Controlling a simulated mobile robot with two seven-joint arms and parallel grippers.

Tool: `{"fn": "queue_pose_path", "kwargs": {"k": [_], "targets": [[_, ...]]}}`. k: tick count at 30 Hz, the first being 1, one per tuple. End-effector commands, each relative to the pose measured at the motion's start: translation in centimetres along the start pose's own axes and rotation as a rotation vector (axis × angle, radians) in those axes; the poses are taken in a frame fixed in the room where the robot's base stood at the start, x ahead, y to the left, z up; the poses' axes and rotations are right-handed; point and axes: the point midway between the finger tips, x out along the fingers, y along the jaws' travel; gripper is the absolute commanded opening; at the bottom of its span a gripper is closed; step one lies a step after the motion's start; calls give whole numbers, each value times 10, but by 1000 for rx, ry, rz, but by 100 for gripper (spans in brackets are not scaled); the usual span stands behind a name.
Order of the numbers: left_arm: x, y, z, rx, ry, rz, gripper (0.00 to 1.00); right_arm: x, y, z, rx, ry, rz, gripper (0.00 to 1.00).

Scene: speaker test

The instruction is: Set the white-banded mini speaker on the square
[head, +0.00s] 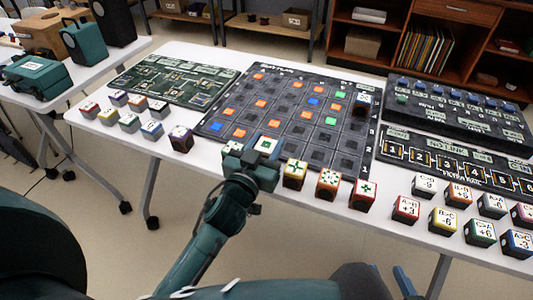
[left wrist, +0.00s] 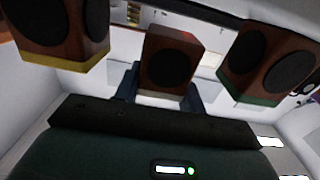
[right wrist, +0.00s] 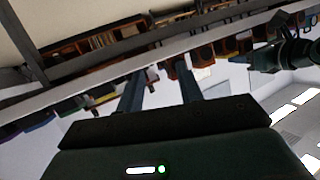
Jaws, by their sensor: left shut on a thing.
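My left gripper (head: 252,158) is shut on the white-banded mini speaker (head: 267,144) at the near edge of the grid board (head: 295,107). In the left wrist view the speaker (left wrist: 169,58) is a brown box with a round dark driver and a white band, between blue fingers. The board has dark squares, some orange, blue or green; which square is meant I cannot tell. Whether the speaker touches anything below is hidden. My right gripper (right wrist: 160,85) has its fingers apart, away from the table; only a bit of it (head: 403,281) shows in the head view.
Several labelled cubes (head: 443,221) stand at the right. A green board (head: 170,82) and black panels (head: 450,108) flank the grid.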

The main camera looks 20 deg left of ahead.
Motion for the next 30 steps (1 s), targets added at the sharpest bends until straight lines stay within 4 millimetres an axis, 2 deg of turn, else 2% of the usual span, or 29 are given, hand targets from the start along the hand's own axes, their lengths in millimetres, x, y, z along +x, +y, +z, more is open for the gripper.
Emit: {"fn": "queue_pose_path", "kwargs": {"k": [1,3,7,15,16,23,30], "targets": [[0,0,13,-2,-4,-2,11,0,1,5,-3,3,2,36],[0,0,22,-1,-3,-1,11,-3,2,5,-6,12,4,36],[0,0,23,0,0,0,11,-7,2,-1,-10,26,5,36],[0,0,27,0,-1,0,11,-7,3,4,-14,22,6,36],[0,0,26,0,-1,-1,41,-8,3,2,-15,23,6,36],[0,0,26,0,-2,0,60,-8,4,1,-16,24,7,36],[0,0,25,0,-1,0,62,-8,4,0,-16,25,8,36]]}}
